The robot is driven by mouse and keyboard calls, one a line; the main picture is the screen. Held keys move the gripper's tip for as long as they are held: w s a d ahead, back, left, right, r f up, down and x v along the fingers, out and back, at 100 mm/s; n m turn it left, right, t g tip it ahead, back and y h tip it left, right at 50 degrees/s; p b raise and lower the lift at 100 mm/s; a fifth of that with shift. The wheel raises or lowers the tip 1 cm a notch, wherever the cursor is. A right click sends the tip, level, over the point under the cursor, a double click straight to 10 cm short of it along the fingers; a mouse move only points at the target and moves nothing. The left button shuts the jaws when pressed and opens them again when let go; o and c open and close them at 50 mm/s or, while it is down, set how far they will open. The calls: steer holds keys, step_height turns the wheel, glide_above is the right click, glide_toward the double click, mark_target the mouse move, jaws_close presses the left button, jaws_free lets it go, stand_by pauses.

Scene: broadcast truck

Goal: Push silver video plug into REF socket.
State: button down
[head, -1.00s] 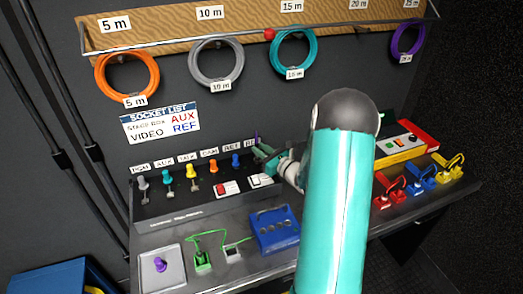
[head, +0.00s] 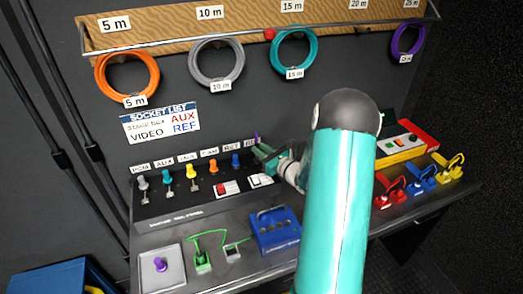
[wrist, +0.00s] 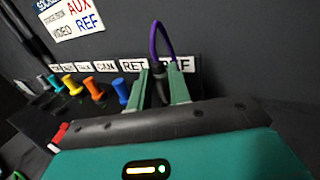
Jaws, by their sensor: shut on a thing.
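The silver video plug (wrist: 160,93) shows as a dark grey body with a purple cable (wrist: 155,36) looping up from it in the wrist view. My gripper (wrist: 162,88) is shut on it, one green finger on each side. In the head view my gripper (head: 263,153) is at the right end of the socket row, with a bit of purple cable above it. The REF label (wrist: 184,65) is just behind the right finger, partly covered. The REF socket is hidden by my gripper and the plug, so I cannot tell whether the plug's tip is inside it.
Several coloured plugs, including a blue one (head: 236,161), stand in the row left of my gripper. A red switch (head: 222,188) and a white switch (head: 261,180) sit below. A blue box (head: 276,230) is on the bench front. Coloured clamps (head: 420,185) are at right.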

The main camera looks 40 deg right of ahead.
steer(key=shift+f, duration=1.15)
steer(key=c, duration=1.2)
jaws_free()
steer(key=shift+s, duration=0.1)
steer(key=s, duration=0.5)
steer(key=s+d, duration=0.1)
steer(key=s, duration=0.1)
steer(key=shift+s, duration=0.15)
